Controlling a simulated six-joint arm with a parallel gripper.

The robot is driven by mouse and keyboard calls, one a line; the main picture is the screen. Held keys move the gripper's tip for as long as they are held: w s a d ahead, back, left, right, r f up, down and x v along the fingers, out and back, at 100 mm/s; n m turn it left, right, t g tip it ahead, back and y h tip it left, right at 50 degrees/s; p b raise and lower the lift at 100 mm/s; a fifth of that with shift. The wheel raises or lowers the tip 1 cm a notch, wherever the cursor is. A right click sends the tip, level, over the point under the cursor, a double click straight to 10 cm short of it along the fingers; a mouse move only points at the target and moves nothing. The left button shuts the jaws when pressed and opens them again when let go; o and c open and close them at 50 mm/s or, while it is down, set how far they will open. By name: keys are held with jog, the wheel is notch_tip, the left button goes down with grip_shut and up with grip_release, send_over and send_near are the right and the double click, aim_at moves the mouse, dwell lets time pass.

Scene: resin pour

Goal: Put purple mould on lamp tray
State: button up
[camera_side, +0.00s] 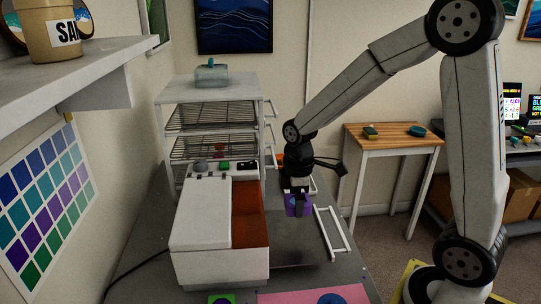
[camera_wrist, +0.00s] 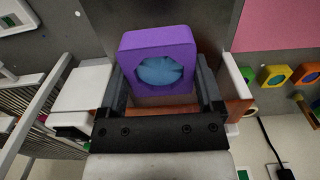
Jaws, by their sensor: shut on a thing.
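The purple mould (camera_wrist: 150,41) is a squarish block with a round hollow holding blue resin. In the wrist view it sits between the two dark fingers of my gripper (camera_wrist: 160,78), which is shut on it. In the side view my gripper (camera_side: 298,206) points down, with the purple mould (camera_side: 289,207) partly hidden by a finger. It is right of the white lamp box (camera_side: 208,210) with an orange window. A flat grey panel with a white handle frame (camera_side: 333,233) extends right of the box; it appears to be the lamp tray. I cannot tell the gap below the mould.
A white rack (camera_side: 212,95) with wire shelves stands behind the box. A pink mat (camera_side: 290,297) with a blue round piece and a green mould (camera_side: 222,298) lie at the front edge. A wooden side table (camera_side: 393,135) stands at the right. A shelf overhangs at the left.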

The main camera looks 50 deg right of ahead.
aim_at(294, 234)
jog(key=shift+f, duration=0.1)
jog(key=shift+f, duration=3.9)
jog(key=shift+f, duration=0.15)
jog(key=o, duration=1)
notch_tip(294, 234, up, 12)
